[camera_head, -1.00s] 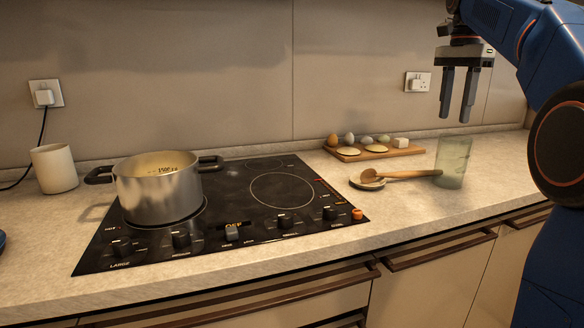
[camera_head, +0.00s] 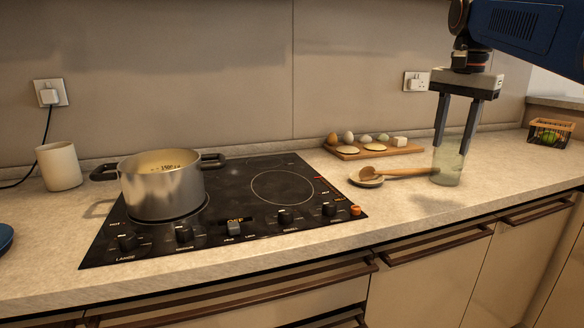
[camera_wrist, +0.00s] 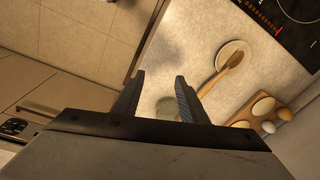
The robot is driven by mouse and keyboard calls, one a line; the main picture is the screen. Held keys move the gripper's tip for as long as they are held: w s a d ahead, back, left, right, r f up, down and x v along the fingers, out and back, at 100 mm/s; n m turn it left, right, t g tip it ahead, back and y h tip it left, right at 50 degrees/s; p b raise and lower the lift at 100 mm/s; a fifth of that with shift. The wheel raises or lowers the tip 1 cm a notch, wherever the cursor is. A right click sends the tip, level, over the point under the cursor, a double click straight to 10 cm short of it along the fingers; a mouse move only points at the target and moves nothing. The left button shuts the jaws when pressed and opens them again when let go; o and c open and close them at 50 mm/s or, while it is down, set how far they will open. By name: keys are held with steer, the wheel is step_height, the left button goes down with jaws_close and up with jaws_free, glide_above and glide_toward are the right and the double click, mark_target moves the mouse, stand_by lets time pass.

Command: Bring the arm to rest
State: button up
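My gripper (camera_head: 452,150) is at the right in the head view, pointing down with its two fingers apart and nothing between them that I can see held. Its fingertips overlap the top of a greenish glass (camera_head: 446,168) in the picture; I cannot tell how far apart in depth they are. In the wrist view the open fingers (camera_wrist: 160,82) hang above the counter, and the glass (camera_wrist: 168,107) shows partly between and behind them.
A steel pot (camera_head: 162,186) stands on the black hob (camera_head: 245,205). A wooden spoon (camera_head: 400,172) lies on a small dish (camera_head: 366,180). A board (camera_head: 376,152) holds eggs and other food. A white cup (camera_head: 59,166) is at left, a basket (camera_head: 550,132) at far right. Counter in front is clear.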

steer(key=s+a+f+n+t, duration=0.1)
steer(key=s+a+f+n, duration=0.1)
steer(key=s+f, duration=0.6)
steer(key=s+a+f+n+t, duration=0.1)
steer(key=s+f+n, duration=0.4)
steer(key=f, duration=0.8)
steer(key=s+a+f+n+t, duration=0.1)
steer(key=s+a+f+n, duration=0.2)
steer(key=s+f, duration=0.8)
steer(key=shift+s+a, duration=0.3)
steer(key=shift+a, duration=0.2)
